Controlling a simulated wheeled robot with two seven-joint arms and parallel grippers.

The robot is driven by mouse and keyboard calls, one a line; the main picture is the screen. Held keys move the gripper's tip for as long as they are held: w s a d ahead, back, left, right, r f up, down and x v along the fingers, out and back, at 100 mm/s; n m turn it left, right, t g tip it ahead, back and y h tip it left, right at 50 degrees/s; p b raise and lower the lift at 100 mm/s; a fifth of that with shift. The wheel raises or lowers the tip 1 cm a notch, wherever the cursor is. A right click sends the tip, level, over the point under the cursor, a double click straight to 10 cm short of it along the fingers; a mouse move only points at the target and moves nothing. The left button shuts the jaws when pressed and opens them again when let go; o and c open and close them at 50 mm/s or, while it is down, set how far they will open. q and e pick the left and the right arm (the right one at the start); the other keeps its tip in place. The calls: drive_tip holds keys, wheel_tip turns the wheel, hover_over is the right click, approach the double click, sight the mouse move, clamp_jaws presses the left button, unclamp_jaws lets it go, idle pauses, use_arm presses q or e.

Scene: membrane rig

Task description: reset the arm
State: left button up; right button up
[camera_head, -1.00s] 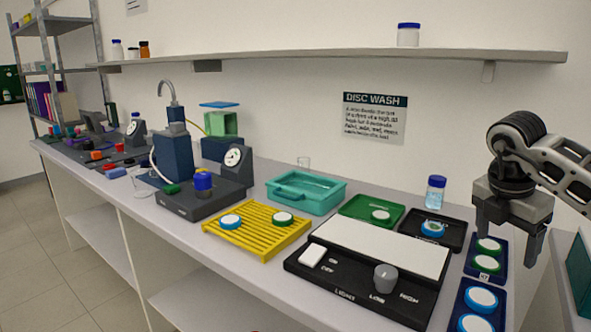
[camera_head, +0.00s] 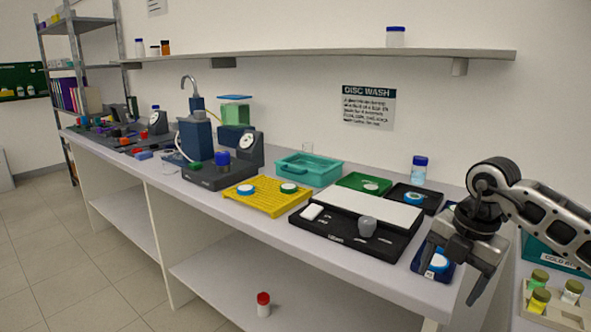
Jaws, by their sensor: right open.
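My right gripper (camera_head: 453,272) is at the right of the head view, with its fingers spread and pointing down. It is empty, in front of the counter's right end. It partly hides a blue tray with white discs (camera_head: 440,262) behind it. My left gripper and left arm are not in view.
The counter (camera_head: 330,240) holds a black light panel (camera_head: 385,243), a yellow rack (camera_head: 268,197), a teal tray (camera_head: 308,170) and a dark pump rig (camera_head: 210,178). A red-capped bottle (camera_head: 263,305) stands on the lower shelf. Several vials (camera_head: 540,290) stand at the lower right.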

drive_tip(key=s+a+f+n+g+y, duration=0.1)
drive_tip(key=s+a+f+y, duration=0.15)
drive_tip(key=a, duration=0.35)
drive_tip(key=s+a+f+n+y, duration=0.1)
drive_tip(key=a+n+y, duration=0.1)
drive_tip(key=a+y, duration=0.35)
drive_tip(key=s+a+f+n+g+y, duration=0.1)
drive_tip(key=s+a+f, duration=0.1)
drive_tip(key=a, duration=0.6)
drive_tip(key=s+a+r+m+t+y, duration=0.35)
drive_tip(key=a+m+t+y, duration=0.2)
drive_tip(key=a+y, duration=0.3)
drive_tip(key=d+f+m+t+h, duration=0.8)
drive_tip(key=m+t+h, duration=0.3)
drive_tip(key=m, duration=0.4)
drive_tip(key=s+d+f+m+g+h, duration=0.2)
drive_tip(key=s+f+m, duration=0.1)
drive_tip(key=s+f, duration=0.3)
drive_tip(key=s+d+f+m+g+h, duration=0.2)
drive_tip(key=s+f, duration=0.3)
drive_tip(key=f, duration=0.3)
drive_tip(key=shift+s+d+f+m+g, duration=0.15)
drive_tip(key=shift+s+d+m+g, duration=0.2)
drive_tip(key=shift+d+m+g, duration=0.3)
drive_tip(key=shift+h, duration=0.25)
